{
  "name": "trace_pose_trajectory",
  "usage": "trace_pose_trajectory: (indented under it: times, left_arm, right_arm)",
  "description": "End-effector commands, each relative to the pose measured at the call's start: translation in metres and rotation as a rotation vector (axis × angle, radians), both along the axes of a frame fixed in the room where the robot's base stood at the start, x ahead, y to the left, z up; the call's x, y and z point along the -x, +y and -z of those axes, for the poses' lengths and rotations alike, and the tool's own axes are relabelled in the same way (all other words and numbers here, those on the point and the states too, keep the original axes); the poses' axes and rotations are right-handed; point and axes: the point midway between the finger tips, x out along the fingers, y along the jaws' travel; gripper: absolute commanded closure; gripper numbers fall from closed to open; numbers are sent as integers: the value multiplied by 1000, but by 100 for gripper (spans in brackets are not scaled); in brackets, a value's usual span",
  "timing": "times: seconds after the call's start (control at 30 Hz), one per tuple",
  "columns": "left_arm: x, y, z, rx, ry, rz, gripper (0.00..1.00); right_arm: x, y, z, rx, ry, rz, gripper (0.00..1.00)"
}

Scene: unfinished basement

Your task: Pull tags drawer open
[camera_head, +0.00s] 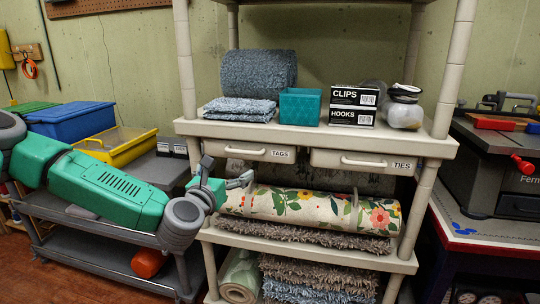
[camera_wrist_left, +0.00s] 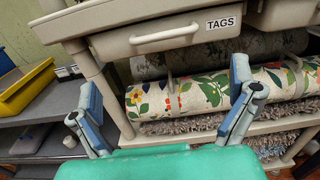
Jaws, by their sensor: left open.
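The tags drawer (camera_head: 248,150) is a beige drawer under the shelf top, with a bar handle (camera_head: 245,152) and a TAGS label. It looks shut. It also shows at the top of the left wrist view (camera_wrist_left: 165,35), with its handle (camera_wrist_left: 163,35) facing me. My left gripper (camera_head: 226,176) is just below the drawer's front, apart from the handle. In the left wrist view, its two fingers (camera_wrist_left: 165,100) are spread wide with nothing between them. My right gripper is not in either view.
The ties drawer (camera_head: 362,161) sits to the right. A floral roll (camera_head: 310,208) lies on the shelf below the drawers, close behind my left gripper. A grey cart (camera_head: 100,235) with a yellow bin (camera_head: 117,148) and a blue bin (camera_head: 72,118) stands at left.

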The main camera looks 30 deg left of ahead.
Motion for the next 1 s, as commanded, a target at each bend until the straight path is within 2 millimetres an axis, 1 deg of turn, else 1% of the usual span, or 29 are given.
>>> trace_pose_trajectory:
  times: [0.17, 0.4, 0.6, 0.7, 0.8, 1.0]
  left_arm:
    - [-25, 3, 0, -6, 0, 2, 0]
    - [-76, 17, 2, -5, 3, 2, 0]
    - [-110, 25, 2, -4, 3, 3, 0]
    - [-121, 27, 2, -5, 4, 4, 0]
    - [-127, 28, 2, -4, 5, 5, 0]
    - [-130, 28, 1, -4, 5, 5, 0]
  right_arm:
    - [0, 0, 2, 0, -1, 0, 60]
    - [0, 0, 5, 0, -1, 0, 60]
    - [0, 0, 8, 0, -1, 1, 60]
    - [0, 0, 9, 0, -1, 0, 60]
    - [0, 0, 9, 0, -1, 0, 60]
    - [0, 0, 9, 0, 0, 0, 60]
